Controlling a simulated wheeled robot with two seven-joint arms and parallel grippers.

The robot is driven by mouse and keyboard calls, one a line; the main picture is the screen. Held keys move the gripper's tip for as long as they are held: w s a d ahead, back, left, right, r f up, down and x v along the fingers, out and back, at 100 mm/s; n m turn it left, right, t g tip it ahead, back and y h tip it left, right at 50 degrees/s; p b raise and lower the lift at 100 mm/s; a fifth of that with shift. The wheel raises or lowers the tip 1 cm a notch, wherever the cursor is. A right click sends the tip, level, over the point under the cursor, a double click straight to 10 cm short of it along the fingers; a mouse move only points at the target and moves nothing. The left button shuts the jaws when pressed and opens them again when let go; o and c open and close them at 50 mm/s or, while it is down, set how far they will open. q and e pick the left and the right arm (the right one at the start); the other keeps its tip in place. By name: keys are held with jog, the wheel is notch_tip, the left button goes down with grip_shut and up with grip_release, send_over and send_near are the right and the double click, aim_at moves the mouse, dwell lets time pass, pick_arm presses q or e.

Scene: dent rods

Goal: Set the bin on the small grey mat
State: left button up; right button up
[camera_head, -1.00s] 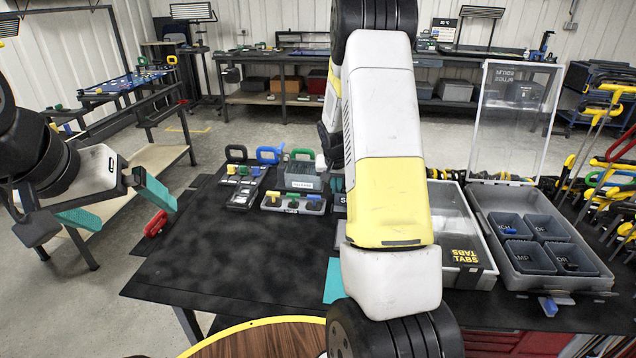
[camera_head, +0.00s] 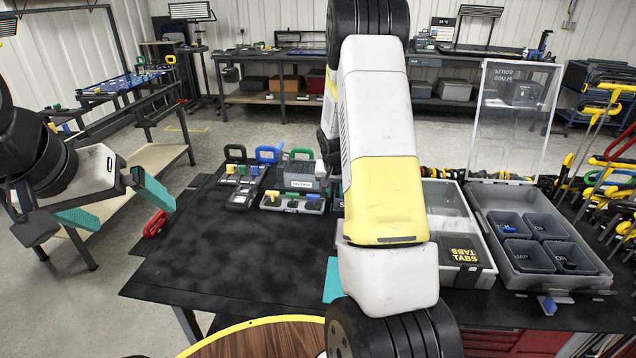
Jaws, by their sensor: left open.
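Several dark grey bins sit in the open grey case on the right of the table; one near bin (camera_head: 530,257) has a partly legible label reading "AMP". I cannot tell which bin is meant. I cannot make out a small grey mat; part of the table is hidden behind my right arm. My left gripper (camera_head: 135,212) is open and empty, with teal finger pads, off the table's left edge.
The black table mat (camera_head: 225,260) is bare at front left. A tray of coloured pieces (camera_head: 293,203) stands at its back. A red-handled item (camera_head: 155,223) lies at the left edge. A teal patch (camera_head: 332,280) shows beside my right arm. The case's clear lid (camera_head: 515,120) stands up.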

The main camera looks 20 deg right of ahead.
jog(key=s+a+r+n+y, duration=0.1)
jog(key=s+a+r, duration=0.2)
jog(key=s+r, duration=0.35)
jog(key=s+a+r+t, duration=0.1)
jog(key=s+a+r, duration=0.3)
jog(key=r, duration=0.5)
jog(key=s+a+r+n+y, duration=0.1)
jog(key=s+a+r, duration=0.2)
jog(key=s+r, duration=0.4)
jog(key=s+a+r+n+y, duration=0.1)
jog(key=s+a+r+n, duration=0.1)
jog(key=s, duration=0.5)
jog(key=s+a+r+n+t+y, duration=0.1)
jog(key=s+a+r, duration=0.1)
jog(key=s+a, duration=0.3)
jog(key=shift+s+r+n, duration=0.4)
jog(key=shift+s, duration=0.85)
